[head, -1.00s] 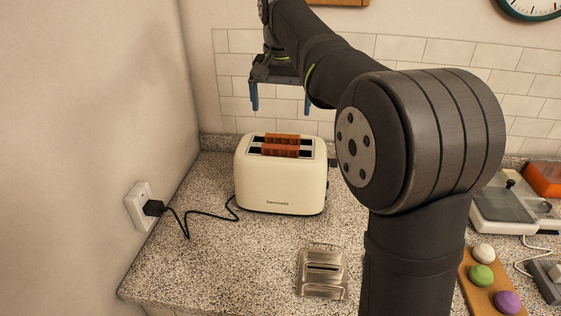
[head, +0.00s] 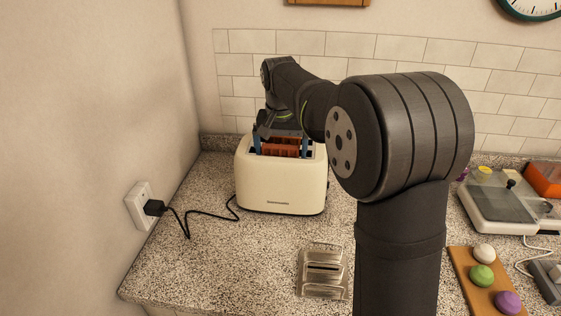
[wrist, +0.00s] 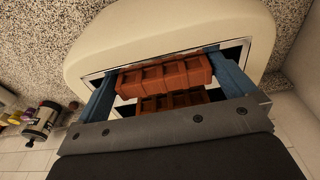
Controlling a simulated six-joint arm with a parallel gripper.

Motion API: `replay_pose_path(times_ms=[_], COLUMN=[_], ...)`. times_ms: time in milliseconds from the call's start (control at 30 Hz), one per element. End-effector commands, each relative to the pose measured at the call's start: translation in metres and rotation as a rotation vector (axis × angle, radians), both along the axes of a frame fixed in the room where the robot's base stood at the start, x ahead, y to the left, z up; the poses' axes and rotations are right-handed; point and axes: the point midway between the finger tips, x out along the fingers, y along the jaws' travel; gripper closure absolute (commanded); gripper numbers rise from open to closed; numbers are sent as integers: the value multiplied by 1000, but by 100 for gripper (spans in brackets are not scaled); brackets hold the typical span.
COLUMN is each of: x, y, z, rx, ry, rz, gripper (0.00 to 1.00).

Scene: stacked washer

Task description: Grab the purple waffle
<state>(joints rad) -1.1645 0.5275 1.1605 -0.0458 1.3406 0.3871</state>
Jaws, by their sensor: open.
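No purple waffle shows in either view. Two reddish-brown waffles stick up from the slots of the cream toaster (head: 282,188); one waffle (wrist: 165,76) and the other waffle (wrist: 172,101) lie side by side in the wrist view. In the head view the waffles (head: 281,147) are partly covered by my gripper (head: 281,152). My gripper is open, pointing down at the toaster top. Its blue fingers stand beyond the two ends of the waffles, with a gap visible on the wrist view's right side. Whether a finger touches a waffle or the toaster cannot be told.
A wall socket with a black plug (head: 153,207) and cord is left of the toaster. At right are a wooden board (head: 478,290) with several coloured round pieces, a pale appliance (head: 497,201) and an orange box (head: 544,179).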

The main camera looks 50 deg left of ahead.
Motion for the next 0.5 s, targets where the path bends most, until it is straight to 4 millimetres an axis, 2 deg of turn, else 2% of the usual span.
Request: replay_pose_path(times_ms=[100,200,500], x=[0,2,2], y=[3,4,5], z=[-20,-32,-39], rx=[-4,-2,-1], ry=[1,1,1], rz=[1,0,0], gripper=[0,0,0])
